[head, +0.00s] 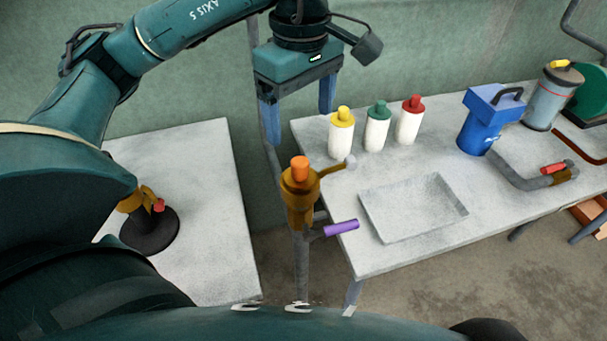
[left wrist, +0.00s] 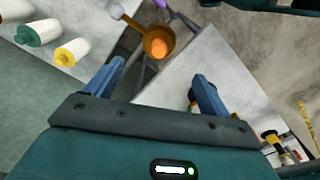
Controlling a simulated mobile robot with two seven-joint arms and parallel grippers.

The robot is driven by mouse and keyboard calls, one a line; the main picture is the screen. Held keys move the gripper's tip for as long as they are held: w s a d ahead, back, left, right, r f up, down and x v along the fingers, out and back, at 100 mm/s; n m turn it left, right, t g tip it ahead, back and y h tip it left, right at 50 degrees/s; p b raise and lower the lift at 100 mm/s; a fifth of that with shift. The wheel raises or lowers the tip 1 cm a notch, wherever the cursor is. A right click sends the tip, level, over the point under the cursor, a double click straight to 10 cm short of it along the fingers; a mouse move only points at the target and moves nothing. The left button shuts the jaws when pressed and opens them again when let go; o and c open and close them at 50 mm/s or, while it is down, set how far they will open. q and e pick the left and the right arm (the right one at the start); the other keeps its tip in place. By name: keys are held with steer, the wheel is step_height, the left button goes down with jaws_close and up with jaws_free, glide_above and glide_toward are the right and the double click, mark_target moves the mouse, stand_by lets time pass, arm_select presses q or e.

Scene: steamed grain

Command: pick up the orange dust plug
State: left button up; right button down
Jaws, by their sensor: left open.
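The orange dust plug (head: 300,168) sits upright on top of a brass fitting (head: 300,205) on a thin post between the two tables. The plug also shows in the left wrist view (left wrist: 159,49), beyond and between my finger lines. My left gripper (head: 298,112) is open and empty, pointing down above and behind the plug, with both blue fingers apart from it. In the left wrist view its fingers (left wrist: 158,72) are spread wide. My right gripper is not in view.
The fitting has a side lever and a purple handle (head: 341,228). The right table holds yellow-, green- and red-capped bottles (head: 377,130), a grey tray (head: 412,207) and a blue container (head: 488,122). A red-tipped brass fitting on a black base (head: 150,232) stands on the left table.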

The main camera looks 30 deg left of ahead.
mark_target(300, 161)
arm_select(q)
step_height(300, 161, down, 7)
steer(key=shift+r, duration=0.2)
steer(key=shift+w+a+f+p, duration=0.1)
steer(key=shift+f+p, duration=0.05)
steer(key=shift+f, duration=1.2)
steer(key=shift+w+a+f+p, duration=0.1)
steer(key=shift+f+p, duration=0.05)
steer(key=shift+f, duration=1.2)
steer(key=shift+c, duration=0.2)
steer(key=c, duration=1.2)
